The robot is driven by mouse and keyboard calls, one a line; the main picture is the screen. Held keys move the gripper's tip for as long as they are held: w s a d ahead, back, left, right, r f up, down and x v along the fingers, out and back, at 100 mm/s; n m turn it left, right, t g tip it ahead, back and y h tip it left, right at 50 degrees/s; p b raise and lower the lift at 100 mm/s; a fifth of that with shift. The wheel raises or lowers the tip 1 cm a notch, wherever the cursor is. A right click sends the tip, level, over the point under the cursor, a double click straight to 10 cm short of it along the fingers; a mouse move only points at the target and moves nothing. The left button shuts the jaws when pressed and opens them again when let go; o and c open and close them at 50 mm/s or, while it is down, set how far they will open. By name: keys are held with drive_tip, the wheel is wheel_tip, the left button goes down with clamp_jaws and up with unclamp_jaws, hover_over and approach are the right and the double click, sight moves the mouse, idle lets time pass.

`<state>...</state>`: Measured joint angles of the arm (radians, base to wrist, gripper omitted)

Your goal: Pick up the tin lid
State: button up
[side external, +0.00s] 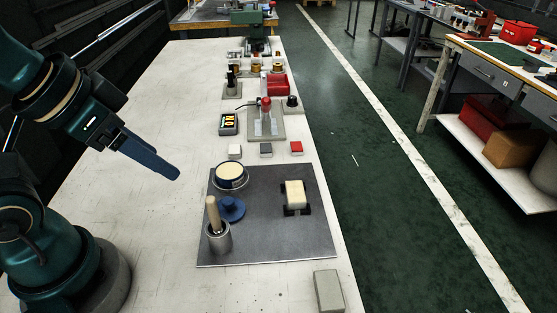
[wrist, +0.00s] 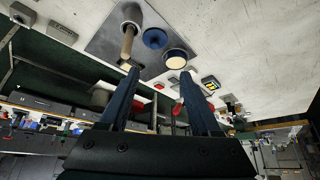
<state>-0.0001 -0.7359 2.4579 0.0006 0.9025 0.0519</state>
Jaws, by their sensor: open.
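The tin lid looks to be the blue round piece with a raised knob (side external: 231,208), lying on a dark grey plate (side external: 265,245). It also shows in the wrist view (wrist: 155,38). Behind it stands an open round tin with cream contents (side external: 230,172). In front of it a grey metal cup (side external: 217,240) holds a tilted wooden handle (side external: 212,213), close beside the lid. My gripper (side external: 177,174) is in the air left of the plate, apart from everything. In the wrist view its two fingers (wrist: 160,73) are spread with nothing held between them.
A cream block (side external: 294,194) sits in a black holder on the plate's right. Small white, grey and red blocks (side external: 296,147) line its back edge. Beyond are a labelled box (side external: 228,124) and a red-knobbed lever (side external: 266,105). The table's left side is clear.

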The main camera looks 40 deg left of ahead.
drive_tip(key=w+m+g, duration=0.1)
drive_tip(key=w, duration=0.3)
drive_tip(key=m+g, duration=0.2)
drive_tip(key=g, duration=0.1)
hover_over(227, 201)
wheel_tip(227, 201, down, 6)
wheel_tip(227, 201, down, 4)
drive_tip(key=shift+w+r+g, duration=0.15)
drive_tip(key=shift+r+g, duration=0.05)
drive_tip(key=shift+g, duration=0.7)
drive_tip(key=shift+f, duration=2.75)
clamp_jaws()
